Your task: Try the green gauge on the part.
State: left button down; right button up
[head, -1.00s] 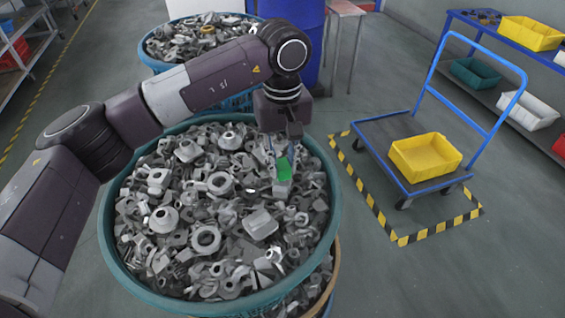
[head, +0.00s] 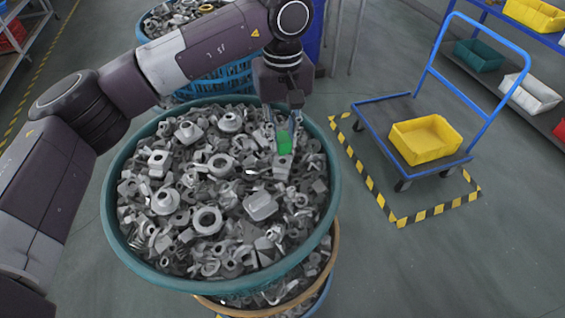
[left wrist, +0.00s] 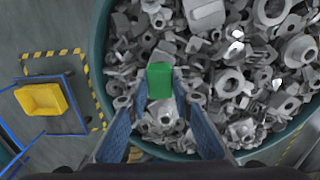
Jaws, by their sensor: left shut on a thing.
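The green gauge (head: 284,144) is a small green block between the fingertips of my left gripper (head: 281,131). My left gripper is shut on it over the right side of a round teal basin (head: 112,216) heaped with grey metal parts. In the left wrist view the gauge (left wrist: 159,80) shows between the two blue fingers, with grey parts around and below it. A pale grey piece (head: 282,163) shows just under the gauge in the head view. I cannot tell whether the gauge touches it. My right gripper is not in view.
A blue trolley (head: 385,108) with a yellow bin (head: 426,139) stands to the right inside yellow-black floor tape. Another basin of parts (head: 215,88) is behind my left arm. Shelving with bins (head: 531,94) stands at far right. The floor at lower right is clear.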

pick_arm(q)
jog(key=shift+r, duration=0.25)
jog(key=shift+f+b, duration=0.95)
jog(key=shift+f, duration=0.25)
jog(key=shift+s+f+b, duration=0.15)
jog(key=shift+f+b, duration=0.25)
jog(key=shift+b, duration=0.15)
dwell(1.5)
jog(key=shift+r+p, duration=0.65)
jog(key=shift+r, duration=1)
